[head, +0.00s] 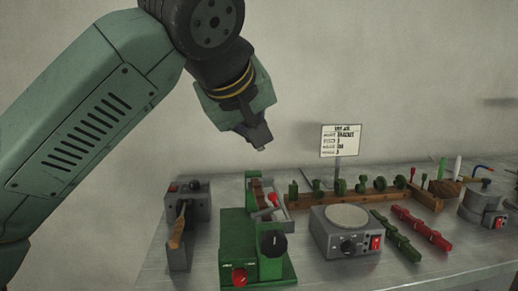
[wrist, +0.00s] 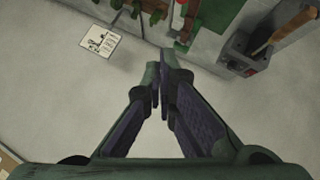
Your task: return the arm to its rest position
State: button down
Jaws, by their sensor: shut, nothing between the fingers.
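My arm reaches in from the left in the head view, and my gripper (head: 262,143) hangs in the air above the back of the workbench (head: 150,262), touching nothing. In the wrist view my gripper (wrist: 163,85) shows its two dark fingers brought together at the tips, with nothing between them. The fingers stand over bare floor or wall beyond the bench edge in that view.
Below stand a green press (head: 257,250), a grey unit with a wooden-handled tool (head: 188,215), and a hot plate (head: 346,230). A sign (head: 341,140) rises behind them. Green and red bars (head: 420,228) lie to the right. The air around my gripper is clear.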

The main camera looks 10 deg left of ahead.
jog(key=shift+v, duration=0.8)
jog(key=shift+d, duration=0.1)
